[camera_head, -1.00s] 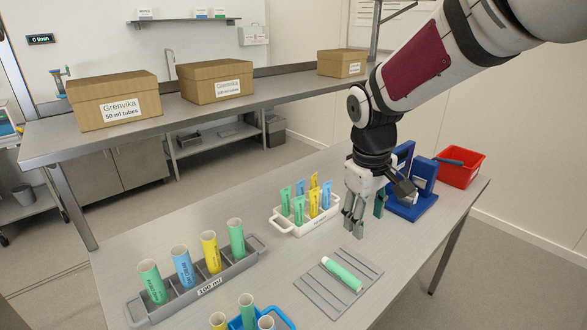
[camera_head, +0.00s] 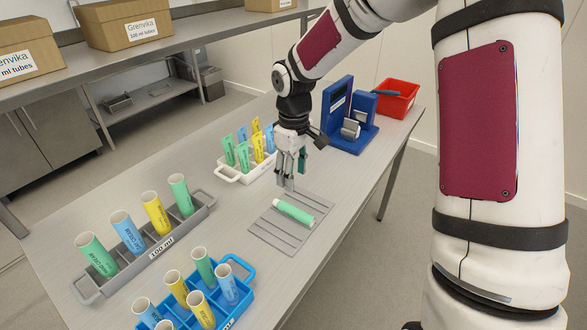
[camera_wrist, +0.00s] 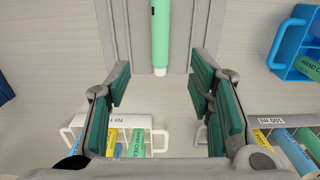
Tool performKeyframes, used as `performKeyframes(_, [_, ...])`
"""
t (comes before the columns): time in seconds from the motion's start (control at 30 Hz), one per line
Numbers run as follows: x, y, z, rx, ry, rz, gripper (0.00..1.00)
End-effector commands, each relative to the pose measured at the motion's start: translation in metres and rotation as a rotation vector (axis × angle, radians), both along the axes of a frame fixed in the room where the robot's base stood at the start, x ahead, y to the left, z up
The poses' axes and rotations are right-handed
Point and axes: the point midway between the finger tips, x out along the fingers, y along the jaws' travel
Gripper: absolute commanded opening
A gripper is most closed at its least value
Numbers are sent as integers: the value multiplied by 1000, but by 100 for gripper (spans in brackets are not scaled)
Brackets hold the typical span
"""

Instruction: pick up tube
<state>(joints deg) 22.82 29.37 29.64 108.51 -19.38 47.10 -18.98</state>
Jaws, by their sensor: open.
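A green tube (camera_head: 293,211) with a white cap lies on the grey grooved mat (camera_head: 274,238). In the wrist view the tube (camera_wrist: 160,32) shows at the top centre, its white cap end pointing down the picture, in line with the gap between my fingers. My gripper (camera_head: 290,184) hangs above the table at the far edge of the mat, just beyond the tube. In the wrist view my gripper (camera_wrist: 160,98) is open and empty, with green pads on both fingers. How high it is above the table is hard to tell.
A white rack (camera_head: 229,174) with several filled tubes stands close left of my gripper. A grey 100 ml rack (camera_head: 88,287) and a blue rack (camera_head: 244,266) hold upright tubes. A blue machine (camera_head: 352,133) and red bin (camera_head: 413,100) stand behind right.

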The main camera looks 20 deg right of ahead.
Motion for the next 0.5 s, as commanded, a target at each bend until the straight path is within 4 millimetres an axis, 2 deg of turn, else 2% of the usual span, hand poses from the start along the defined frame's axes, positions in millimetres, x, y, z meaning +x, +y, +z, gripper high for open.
performKeyframes(0.5, [-1, 1, -89, 1, 3, 1, 48])
